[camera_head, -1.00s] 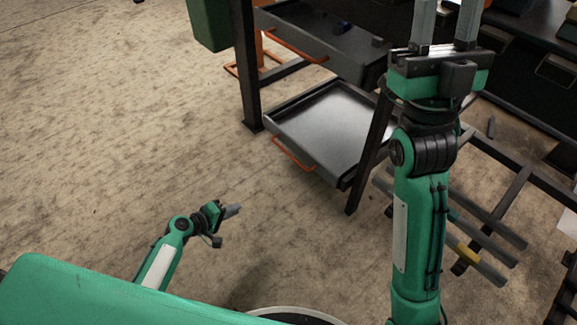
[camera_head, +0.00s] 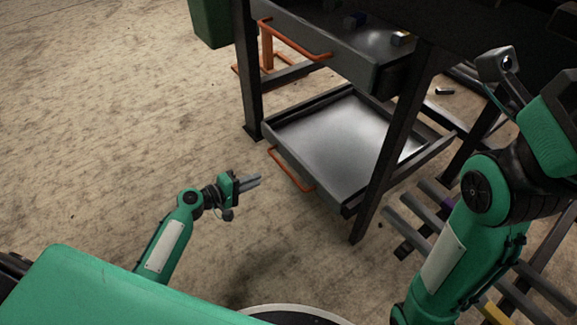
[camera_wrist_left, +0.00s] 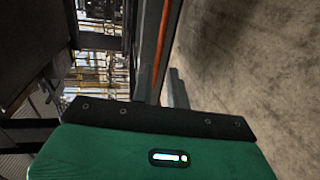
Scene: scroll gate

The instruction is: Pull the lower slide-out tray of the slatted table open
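The lower slide-out tray (camera_head: 345,135) is a dark, shallow, empty metal tray low in the table frame. Its orange bar handle (camera_head: 289,170) runs along its front edge. My left gripper (camera_head: 258,181) is in front of and left of this handle, apart from it. Its grey fingers point right and look close together; any gap is unclear. In the left wrist view, an orange bar (camera_wrist_left: 162,40) runs just beyond the grey fingers (camera_wrist_left: 178,88). My right gripper (camera_head: 497,80) is raised at the right, with fingers apart and nothing seen between them.
The upper tray (camera_head: 335,50) has its own orange handle (camera_head: 293,40) and holds small blocks. A dark table leg (camera_head: 392,145) stands in front of the lower tray's right side. A slatted rack (camera_head: 440,215) lies at right. The floor left of the tray is clear.

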